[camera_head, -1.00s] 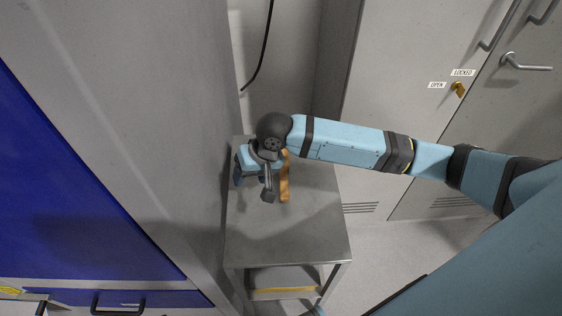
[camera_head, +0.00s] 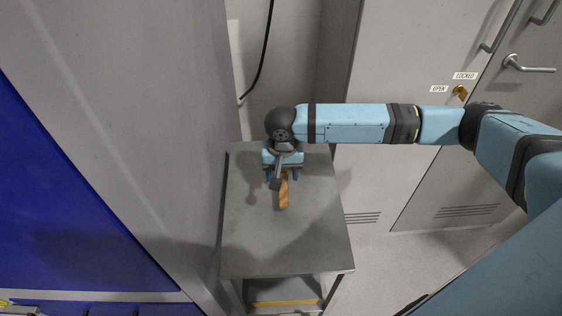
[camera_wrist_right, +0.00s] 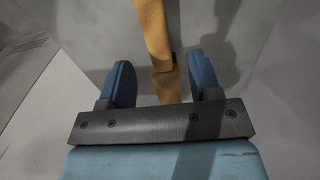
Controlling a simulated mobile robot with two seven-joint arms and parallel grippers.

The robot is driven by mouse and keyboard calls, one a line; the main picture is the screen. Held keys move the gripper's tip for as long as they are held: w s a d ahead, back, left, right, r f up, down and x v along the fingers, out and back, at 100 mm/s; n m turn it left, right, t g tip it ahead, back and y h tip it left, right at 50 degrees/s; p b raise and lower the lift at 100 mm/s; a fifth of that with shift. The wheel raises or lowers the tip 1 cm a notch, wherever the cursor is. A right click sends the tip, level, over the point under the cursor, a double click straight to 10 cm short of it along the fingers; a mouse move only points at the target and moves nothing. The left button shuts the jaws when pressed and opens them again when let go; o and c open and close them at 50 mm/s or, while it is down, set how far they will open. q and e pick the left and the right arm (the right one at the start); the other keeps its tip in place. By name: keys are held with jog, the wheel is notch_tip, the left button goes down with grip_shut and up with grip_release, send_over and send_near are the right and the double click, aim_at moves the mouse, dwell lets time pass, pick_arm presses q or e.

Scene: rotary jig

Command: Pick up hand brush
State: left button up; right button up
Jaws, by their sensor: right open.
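The hand brush (camera_head: 284,196) lies on the grey metal table, with its orange-brown wooden handle pointing toward the front. Its far part is hidden under my right gripper (camera_head: 283,177). In the right wrist view the brush (camera_wrist_right: 156,38) runs down between the two blue fingers of my right gripper (camera_wrist_right: 160,82). The fingers are apart, with a gap on both sides of the wood, the wider one on the left. The gripper is open and holds nothing. My left gripper is not in view.
The small metal table (camera_head: 260,240) has free room in front of the brush. A grey wall panel (camera_head: 150,120) stands close on the left. Grey cabinet doors (camera_head: 410,60) stand on the right. A black cable (camera_head: 262,60) hangs behind.

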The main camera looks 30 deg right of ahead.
aim_at(283, 186)
jog(key=shift+s+f, duration=0.15)
jog(key=shift+f, duration=2.6)
grip_shut()
